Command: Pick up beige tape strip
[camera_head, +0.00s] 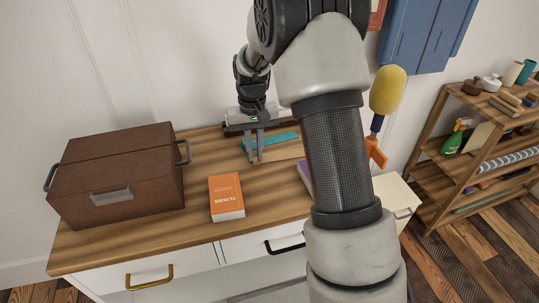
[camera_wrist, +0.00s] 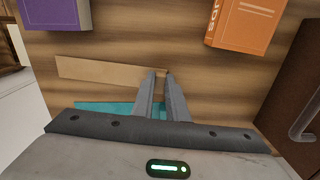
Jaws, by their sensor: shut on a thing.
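The beige tape strip (camera_wrist: 108,73) is a flat, pale tan band over the wooden top in the wrist view. In the head view it shows as a light strip (camera_head: 290,150), partly hidden by my arm. My gripper (camera_wrist: 160,74) is shut on one end of the strip, its fingertips close together there. The rest of the strip reaches left from the fingers in the wrist view. My gripper also shows in the head view (camera_head: 253,159), pointing down near the back of the top. I cannot tell whether the strip is clear of the wood.
A teal strip (camera_head: 275,140) lies just behind the beige one. An orange book (camera_head: 226,197) and a brown box (camera_head: 120,178) are to the left. A purple item (camera_wrist: 56,14) is near my arm. A shelf (camera_head: 470,165) stands at right. Bare wood lies around the book.

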